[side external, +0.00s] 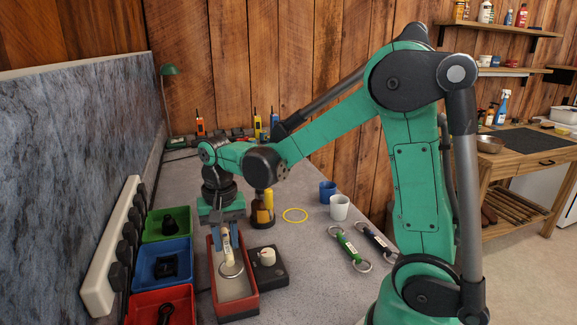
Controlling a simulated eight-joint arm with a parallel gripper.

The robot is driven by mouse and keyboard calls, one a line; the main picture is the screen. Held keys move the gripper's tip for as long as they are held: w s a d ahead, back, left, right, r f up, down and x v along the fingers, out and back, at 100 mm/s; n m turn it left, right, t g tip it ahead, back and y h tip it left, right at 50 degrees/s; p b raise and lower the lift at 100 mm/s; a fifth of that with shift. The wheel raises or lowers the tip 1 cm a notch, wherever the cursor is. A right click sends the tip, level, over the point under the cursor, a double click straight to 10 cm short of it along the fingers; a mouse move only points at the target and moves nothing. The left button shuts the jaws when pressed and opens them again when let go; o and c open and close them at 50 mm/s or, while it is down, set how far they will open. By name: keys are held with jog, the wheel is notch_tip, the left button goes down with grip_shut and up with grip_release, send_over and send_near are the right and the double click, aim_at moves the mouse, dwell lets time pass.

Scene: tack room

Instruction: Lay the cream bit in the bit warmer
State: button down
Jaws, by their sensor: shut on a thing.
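The cream bit (228,252) has a pale mouthpiece and a metal ring at its near end. My gripper (225,238) is shut on it near its far end, with the fingers pointing down. The bit is over or inside a long red-walled tray with a grey floor, which looks like the bit warmer (251,301). The bit lies roughly along the tray's length. I cannot tell whether it touches the floor. Its far ring is hidden by my gripper.
A dark box with a cream knob (268,257) adjoins the tray on the right. Green (180,218), blue (186,257) and red bins (184,296) stand left. A green bit (348,244) and a dark bit (376,239) lie right, near two cups (339,208).

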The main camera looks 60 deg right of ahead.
jog(key=shift+f, duration=2.55)
jog(key=shift+f, duration=0.1)
jog(key=c, duration=1)
grip_release()
jog(key=shift+o, duration=0.2)
